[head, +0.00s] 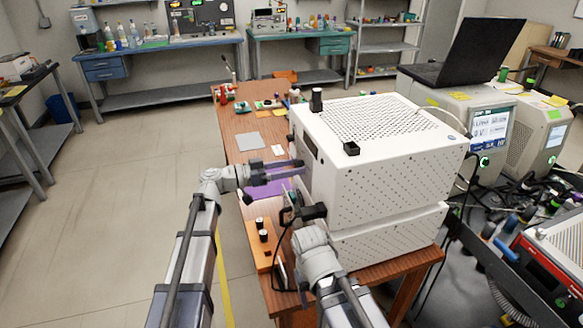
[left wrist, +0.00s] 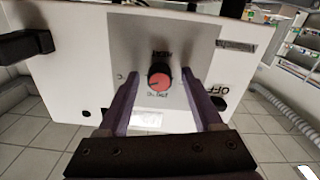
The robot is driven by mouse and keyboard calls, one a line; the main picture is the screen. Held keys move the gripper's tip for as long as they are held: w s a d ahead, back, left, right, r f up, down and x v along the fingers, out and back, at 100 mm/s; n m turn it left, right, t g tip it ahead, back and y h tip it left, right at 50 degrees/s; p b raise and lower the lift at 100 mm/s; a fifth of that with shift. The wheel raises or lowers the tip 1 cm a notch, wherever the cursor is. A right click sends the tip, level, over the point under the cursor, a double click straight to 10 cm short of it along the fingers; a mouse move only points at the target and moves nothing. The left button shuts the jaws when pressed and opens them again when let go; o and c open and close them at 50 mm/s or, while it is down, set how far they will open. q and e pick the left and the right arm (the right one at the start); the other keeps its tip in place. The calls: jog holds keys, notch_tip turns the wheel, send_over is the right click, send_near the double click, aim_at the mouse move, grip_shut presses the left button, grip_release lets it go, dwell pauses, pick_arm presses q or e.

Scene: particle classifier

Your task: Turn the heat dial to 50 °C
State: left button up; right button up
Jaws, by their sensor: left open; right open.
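The heat dial (left wrist: 158,77) is a round knob with a red face and a dark rim, on a grey panel (left wrist: 135,50) of the white machine. Small lettering surrounds it, too blurred to read, and I cannot tell its setting. My left gripper (left wrist: 160,80) is open, with one dark purple finger on each side of the dial; contact is not clear. In the head view my left gripper (head: 302,168) reaches the left side of the white machine (head: 385,165); the dial is hidden there. My right gripper (head: 292,196) is open and empty, lower beside the machine.
The machine stands on a wooden table (head: 240,125). A wooden block with black knobs (head: 263,225) lies near the right gripper. A black part (left wrist: 25,45) sticks out from the machine face at left in the wrist view. The floor (head: 110,180) left of the table is clear.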

pick_arm(q)
grip_shut()
dwell(0.4)
jog(key=shift+n, duration=0.3)
jog(key=n, duration=0.4)
jog(key=shift+n, duration=0.4)
jog(key=n, duration=2.2)
jog(key=shift+n, duration=0.4)
